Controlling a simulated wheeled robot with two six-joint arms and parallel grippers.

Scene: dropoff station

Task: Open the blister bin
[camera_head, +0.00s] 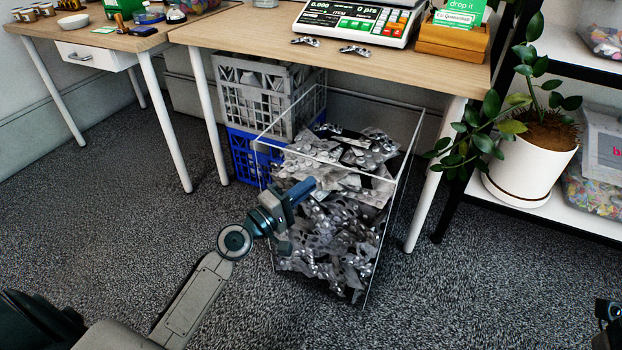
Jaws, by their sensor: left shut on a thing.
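The blister bin (384,236) is a tall clear box with pale edges, standing on the carpet beneath the front of the wooden desk. It is filled with crumpled silver blister packs (325,222). Its clear walls make it hard to tell whether a lid or panel is open or shut. My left gripper (296,194) is at the bin's front left side, below the front top edge. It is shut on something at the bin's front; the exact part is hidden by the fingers. A dark piece at the lower right edge seems to be my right gripper (607,311), mostly cut off.
Grey and blue crates (246,158) stand behind the bin on the left. The desk (240,30) holds a scale (352,20) and two blister packs. White desk legs stand left and right of the bin. A potted plant (530,160) is at right. Carpet in front is clear.

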